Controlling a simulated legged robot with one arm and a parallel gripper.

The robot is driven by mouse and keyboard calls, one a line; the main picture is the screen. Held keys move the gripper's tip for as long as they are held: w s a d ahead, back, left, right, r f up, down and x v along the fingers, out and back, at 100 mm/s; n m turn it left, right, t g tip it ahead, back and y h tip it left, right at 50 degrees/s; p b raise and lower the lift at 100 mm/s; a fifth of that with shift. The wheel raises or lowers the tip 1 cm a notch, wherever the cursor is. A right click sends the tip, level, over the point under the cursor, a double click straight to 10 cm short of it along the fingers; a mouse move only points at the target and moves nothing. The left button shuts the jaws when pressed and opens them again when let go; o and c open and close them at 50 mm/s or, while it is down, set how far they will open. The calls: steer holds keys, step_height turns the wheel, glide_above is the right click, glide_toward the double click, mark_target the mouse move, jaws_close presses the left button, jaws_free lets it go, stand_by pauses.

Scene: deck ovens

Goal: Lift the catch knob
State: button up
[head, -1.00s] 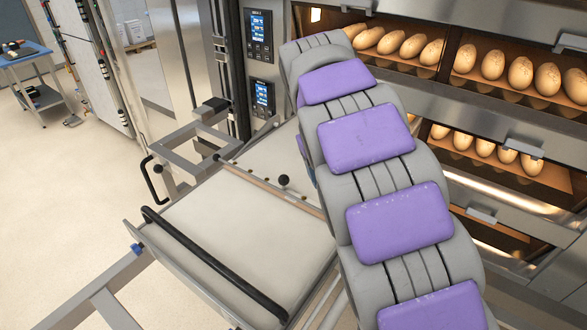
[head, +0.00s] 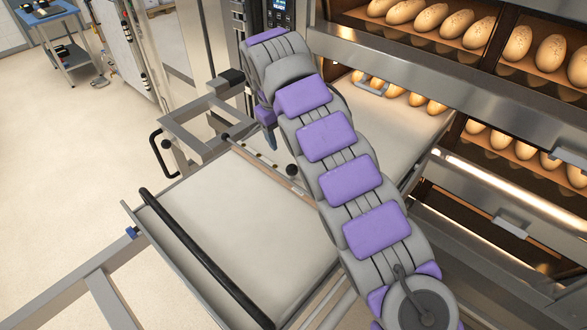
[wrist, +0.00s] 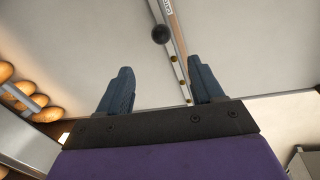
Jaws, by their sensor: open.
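The catch knob (head: 291,170) is a small black ball on the rail across the pale loader belt (head: 225,215). In the wrist view the knob (wrist: 161,34) stands beyond my fingertips, roughly centred between them, and apart from both. My gripper (wrist: 160,75) is open and empty, its two dark blue fingers spread. In the head view, a blue finger (head: 271,139) shows up and left of the knob; the rest of the gripper is hidden by my arm.
A black bar handle (head: 205,255) runs along the loader's near edge. A grey metal frame (head: 195,125) stands at its left. The deck oven (head: 480,80) with loaves fills the right. Open floor (head: 60,160) lies left.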

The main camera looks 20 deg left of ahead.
mark_target(290, 166)
steer(key=f+b, duration=0.1)
steer(key=f, duration=0.4)
steer(key=w+d+f, duration=0.1)
steer(key=f, duration=0.4)
steer(key=w+f+b, duration=0.1)
steer(key=f, duration=0.4)
steer(key=shift+w+d+f+b, duration=0.2)
steer(key=shift+f+b, duration=0.05)
steer(key=shift+b, duration=0.1)
steer(key=shift+a, duration=0.1)
steer(key=shift+c, duration=0.4)
jaws_close()
